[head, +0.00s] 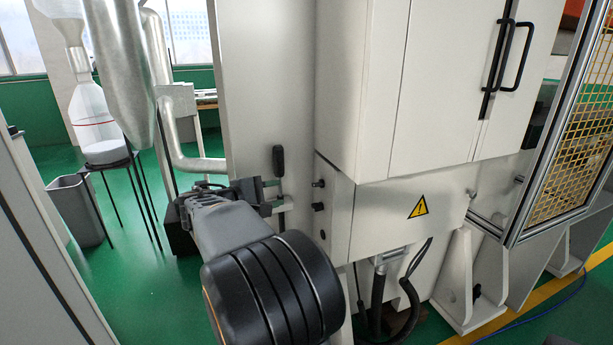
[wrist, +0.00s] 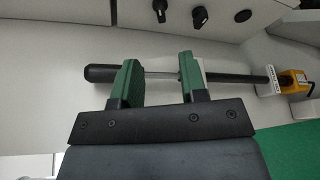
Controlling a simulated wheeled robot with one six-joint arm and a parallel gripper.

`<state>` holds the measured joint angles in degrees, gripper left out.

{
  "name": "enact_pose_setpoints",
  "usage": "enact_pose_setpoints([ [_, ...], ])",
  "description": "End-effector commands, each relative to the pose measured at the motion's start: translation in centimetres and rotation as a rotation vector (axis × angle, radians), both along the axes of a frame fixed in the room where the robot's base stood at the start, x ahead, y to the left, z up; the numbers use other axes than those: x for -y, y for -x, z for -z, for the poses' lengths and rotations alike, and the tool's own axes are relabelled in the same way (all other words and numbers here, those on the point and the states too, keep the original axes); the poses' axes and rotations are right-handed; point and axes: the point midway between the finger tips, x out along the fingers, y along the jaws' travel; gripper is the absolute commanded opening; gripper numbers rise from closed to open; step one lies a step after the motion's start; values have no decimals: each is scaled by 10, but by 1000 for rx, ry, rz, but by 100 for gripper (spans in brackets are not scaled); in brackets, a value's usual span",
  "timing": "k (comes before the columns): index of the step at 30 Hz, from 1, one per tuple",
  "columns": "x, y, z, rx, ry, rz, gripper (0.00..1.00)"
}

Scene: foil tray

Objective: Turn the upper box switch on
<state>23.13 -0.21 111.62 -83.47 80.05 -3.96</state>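A lever with a black handle (head: 278,160) stands upright on the side of the pale machine in the head view. In the wrist view its black handle (wrist: 102,73) lies to the left, and its thin grey rod (wrist: 160,76) shows between my fingers. My gripper (head: 268,197) is at the lever below the handle. In the wrist view my gripper (wrist: 157,80) has its two green fingers apart, with the rod running across from one to the other. I cannot tell whether they touch it. Which part is the upper box switch is not clear.
Several black knobs (head: 319,206) sit on the lower cabinet beside the lever; a knob also shows in the wrist view (wrist: 198,18). A yellow-orange part (wrist: 292,82) is at the rod's right end. A bin (head: 78,210) and a black stool stand at left on green floor.

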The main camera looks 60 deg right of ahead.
Motion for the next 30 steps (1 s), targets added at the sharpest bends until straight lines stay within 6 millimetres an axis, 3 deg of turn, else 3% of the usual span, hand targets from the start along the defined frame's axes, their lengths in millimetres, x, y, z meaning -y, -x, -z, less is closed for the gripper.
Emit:
enact_pose_setpoints([
  [12, 74, 23, 13, -1, 1, 5, 39],
  [18, 101, 30, 18, -1, 0, 2, 39],
  [30, 121, 34, 22, 0, 0, -2, 39],
])
